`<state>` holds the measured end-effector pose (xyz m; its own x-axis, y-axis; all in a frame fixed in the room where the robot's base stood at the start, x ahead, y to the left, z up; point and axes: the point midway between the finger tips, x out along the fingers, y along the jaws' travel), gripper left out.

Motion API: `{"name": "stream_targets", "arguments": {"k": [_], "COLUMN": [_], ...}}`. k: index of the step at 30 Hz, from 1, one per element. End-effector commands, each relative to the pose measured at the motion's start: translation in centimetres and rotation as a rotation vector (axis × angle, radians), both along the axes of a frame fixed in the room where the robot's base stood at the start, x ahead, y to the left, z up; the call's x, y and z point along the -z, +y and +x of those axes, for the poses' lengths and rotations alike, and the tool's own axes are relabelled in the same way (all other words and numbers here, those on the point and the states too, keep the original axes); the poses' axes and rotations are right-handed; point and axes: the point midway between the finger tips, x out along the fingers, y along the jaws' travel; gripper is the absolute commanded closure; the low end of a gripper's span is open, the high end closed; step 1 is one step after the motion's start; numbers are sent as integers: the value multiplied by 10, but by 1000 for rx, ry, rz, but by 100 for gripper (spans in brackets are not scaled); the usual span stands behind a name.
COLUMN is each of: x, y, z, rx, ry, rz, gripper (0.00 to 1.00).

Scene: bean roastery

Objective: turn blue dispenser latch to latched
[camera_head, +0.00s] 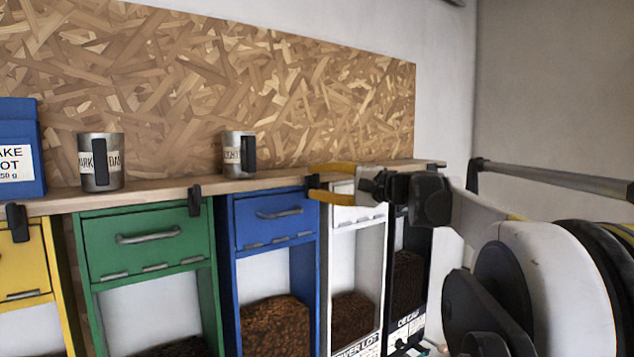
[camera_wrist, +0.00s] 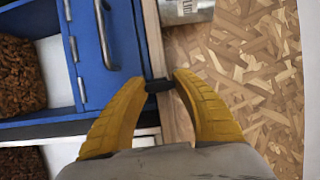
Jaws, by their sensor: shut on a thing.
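The blue dispenser (camera_head: 275,219) hangs below the shelf in the head view, between the green and white ones. Its flap has a grey handle. Its small black latch (camera_head: 313,189) is at the flap's upper right corner, by the shelf edge. My gripper (camera_head: 314,187) reaches in from the right, with its yellow fingers at the latch. In the wrist view my gripper (camera_wrist: 160,84) is shut on the black latch (camera_wrist: 158,86), one fingertip on each side. The blue flap (camera_wrist: 112,40) is beside the fingers there. The fingers partly hide the latch, so I cannot tell its exact turn.
A green dispenser (camera_head: 148,238) with a black latch (camera_head: 194,200) is to the left, a yellow one (camera_head: 24,262) farther left. A white dispenser (camera_head: 343,265) is behind my fingers. Two metal mugs (camera_head: 101,172) (camera_head: 232,154) and a blue box (camera_head: 18,185) stand on the shelf (camera_head: 160,191).

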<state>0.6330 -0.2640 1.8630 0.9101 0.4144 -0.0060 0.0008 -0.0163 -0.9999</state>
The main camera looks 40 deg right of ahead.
Motion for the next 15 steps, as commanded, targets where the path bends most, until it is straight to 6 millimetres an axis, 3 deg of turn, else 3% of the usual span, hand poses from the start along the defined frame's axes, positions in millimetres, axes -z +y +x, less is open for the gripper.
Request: {"name": "stream_targets", "arguments": {"k": [7, 8, 10, 15], "x": [-2, -2, -2, -1], "y": [0, 0, 0, 0], "z": [0, 0, 0, 0], "rx": [1, 1, 1, 1], "ry": [-2, -2, -2, -1], "rz": [2, 2, 2, 2], "gripper": [96, 63, 42, 42]}}
